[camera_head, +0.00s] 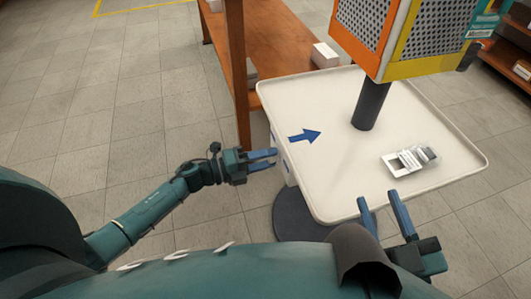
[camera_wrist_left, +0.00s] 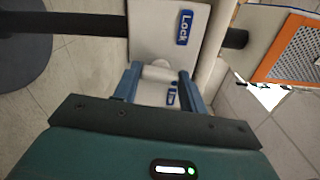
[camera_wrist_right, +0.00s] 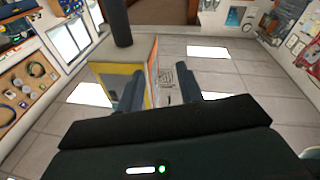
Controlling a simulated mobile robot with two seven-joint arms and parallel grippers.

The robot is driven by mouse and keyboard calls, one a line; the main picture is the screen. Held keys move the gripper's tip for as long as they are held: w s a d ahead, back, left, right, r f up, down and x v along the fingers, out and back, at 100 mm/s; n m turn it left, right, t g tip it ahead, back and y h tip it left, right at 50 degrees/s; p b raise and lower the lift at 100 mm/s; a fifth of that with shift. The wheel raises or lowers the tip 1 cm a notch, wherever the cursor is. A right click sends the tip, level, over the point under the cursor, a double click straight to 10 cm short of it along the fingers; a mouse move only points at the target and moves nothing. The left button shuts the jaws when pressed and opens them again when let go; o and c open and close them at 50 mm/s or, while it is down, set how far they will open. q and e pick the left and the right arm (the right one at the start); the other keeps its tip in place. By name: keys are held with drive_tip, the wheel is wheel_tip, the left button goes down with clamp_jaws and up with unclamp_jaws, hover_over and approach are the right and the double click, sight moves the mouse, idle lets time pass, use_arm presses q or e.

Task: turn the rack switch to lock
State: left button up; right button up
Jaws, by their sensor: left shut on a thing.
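The rack switch is a pale knob (camera_wrist_left: 160,72) on a white panel (camera_wrist_left: 152,40) in the left wrist view. A blue "Lock" label (camera_wrist_left: 184,27) is on the panel above the knob, and a second blue label (camera_wrist_left: 172,94) shows partly between the fingers, its text unclear. My left gripper (camera_wrist_left: 158,80) has its blue fingers on both sides of the knob, shut on it. In the head view the left gripper (camera_head: 276,159) reaches the left side of the white table, where the knob is hidden. My right gripper (camera_head: 382,203) is open and empty at the table's front edge.
The white table (camera_head: 340,180) carries a blue arrow (camera_head: 304,136), a dark post (camera_head: 370,105) under an orange and yellow box (camera_head: 415,40), and a small white and grey part (camera_head: 408,160). A wooden shelf (camera_head: 236,75) stands behind at left. The floor at left is clear.

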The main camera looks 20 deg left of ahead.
use_arm(q)
drive_tip(key=shift+n+p, duration=2.15)
drive_tip(key=shift+n, duration=3.05)
use_arm(e)
drive_tip(key=shift+d+f+m+g+h, duration=0.25)
drive_tip(key=shift+d+m+g+h, duration=0.5)
drive_tip(key=shift+g+h, duration=0.4)
drive_tip(key=shift+f, duration=0.1)
use_arm(q)
drive_tip(key=o, duration=1)
drive_tip(key=p+v, duration=0.1)
drive_tip(key=v, duration=1.2)
drive_tip(key=shift+a, duration=0.1)
use_arm(e)
drive_tip(key=shift+d+m+g+h, duration=0.25)
drive_tip(key=shift+g+h, duration=0.1)
drive_tip(key=shift+g, duration=0.1)
